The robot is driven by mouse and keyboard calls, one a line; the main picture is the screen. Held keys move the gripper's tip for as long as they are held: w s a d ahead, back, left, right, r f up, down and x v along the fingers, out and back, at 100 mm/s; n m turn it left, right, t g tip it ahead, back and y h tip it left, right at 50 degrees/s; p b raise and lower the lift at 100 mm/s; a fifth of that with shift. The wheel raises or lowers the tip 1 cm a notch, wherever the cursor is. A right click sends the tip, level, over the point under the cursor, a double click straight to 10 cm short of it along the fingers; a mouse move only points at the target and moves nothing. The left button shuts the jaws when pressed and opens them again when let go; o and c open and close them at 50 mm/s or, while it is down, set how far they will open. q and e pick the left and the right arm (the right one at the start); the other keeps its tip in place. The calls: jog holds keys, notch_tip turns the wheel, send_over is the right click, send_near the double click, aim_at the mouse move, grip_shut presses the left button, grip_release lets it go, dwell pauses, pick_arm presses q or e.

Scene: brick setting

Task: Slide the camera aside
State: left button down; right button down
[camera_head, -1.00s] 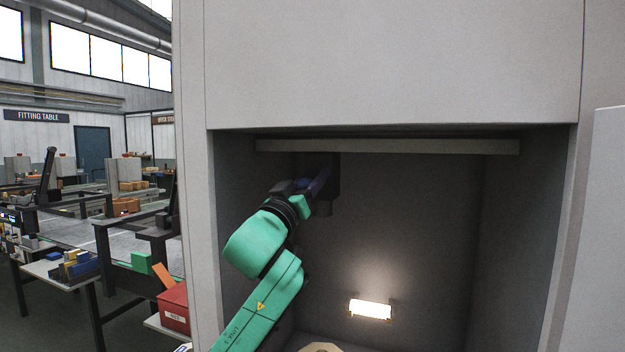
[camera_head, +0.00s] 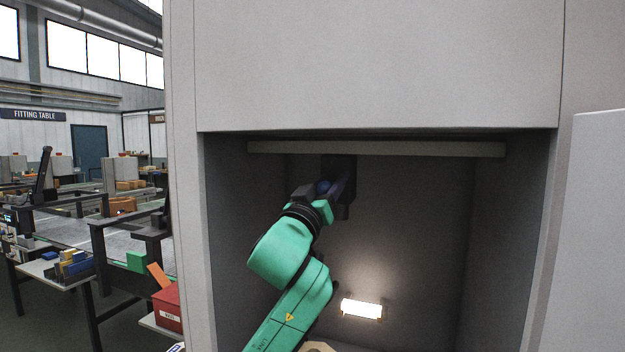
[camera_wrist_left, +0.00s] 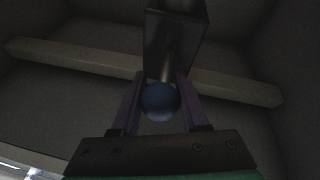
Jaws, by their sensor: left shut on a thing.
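The camera appears to be the dark box (camera_head: 344,165) under the pale rail (camera_head: 400,149) inside a grey recess. In the left wrist view the dark box (camera_wrist_left: 174,38) has a short stem ending in a round blue knob (camera_wrist_left: 160,101). My left gripper (camera_head: 336,188) reaches up into the recess, and its purple fingers (camera_wrist_left: 158,108) sit on both sides of the knob, shut on it. In the head view the fingers partly cover the knob and the box. My right gripper is not in view.
Recess walls stand left and right of my arm, with the rail close above. A lit lamp (camera_head: 361,309) is low on the back wall. A pale object (camera_head: 318,347) lies at the bottom, partly hidden. The recess right of my gripper looks free.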

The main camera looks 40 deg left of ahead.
pick_arm(q)
jog(key=w+d, duration=0.3)
jog(key=d, duration=0.5)
jog(key=w+d+b, duration=0.1)
jog(key=w+d, duration=0.2)
jog(key=d, duration=0.6)
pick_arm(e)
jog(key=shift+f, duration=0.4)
pick_arm(q)
jog(key=shift+c, duration=2.2)
grip_release()
jog(key=shift+d, duration=0.2)
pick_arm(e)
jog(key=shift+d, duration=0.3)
